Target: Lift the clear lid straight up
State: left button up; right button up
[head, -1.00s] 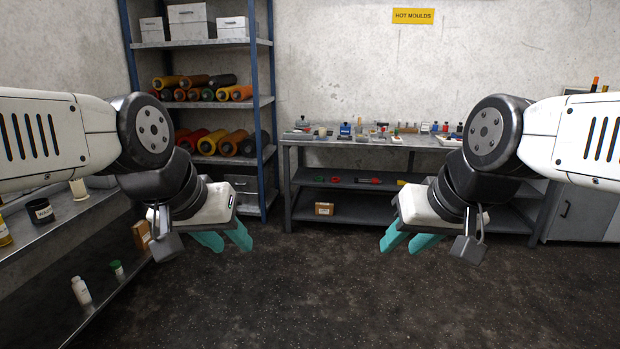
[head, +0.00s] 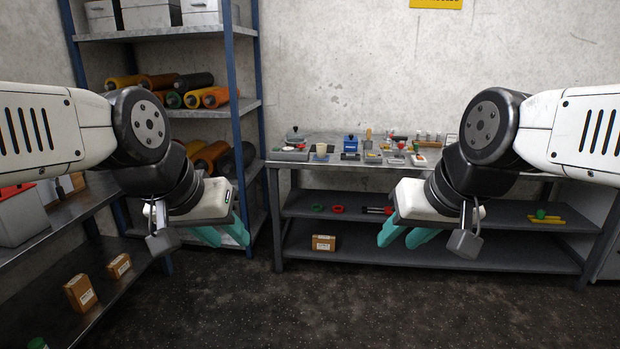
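I cannot make out a clear lid; the things on the far workbench (head: 322,164) are too small to tell one. My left gripper (head: 226,236) hangs over the floor at the left of centre, its teal fingers apart with nothing between them. My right gripper (head: 402,236) hangs in front of the bench, its teal fingers also apart and empty. Both grippers are well short of the bench top and touch nothing.
The bench top holds a blue box (head: 350,143) and several small items. A cardboard box (head: 324,243) sits on its lower shelf. A blue-framed rack with coloured rolls (head: 158,81) stands behind left. A metal shelf unit (head: 96,205) runs along the left. Dark floor (head: 330,310) ahead is clear.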

aim_at(296, 137)
jog(key=i, duration=1)
jog(key=i+z, duration=0.1)
jog(key=i, duration=0.85)
jog(key=i+j, duration=0.15)
jog(key=i, duration=0.85)
jog(key=i+j, duration=0.1)
jog(key=i, duration=0.9)
jog(key=z, duration=0.05)
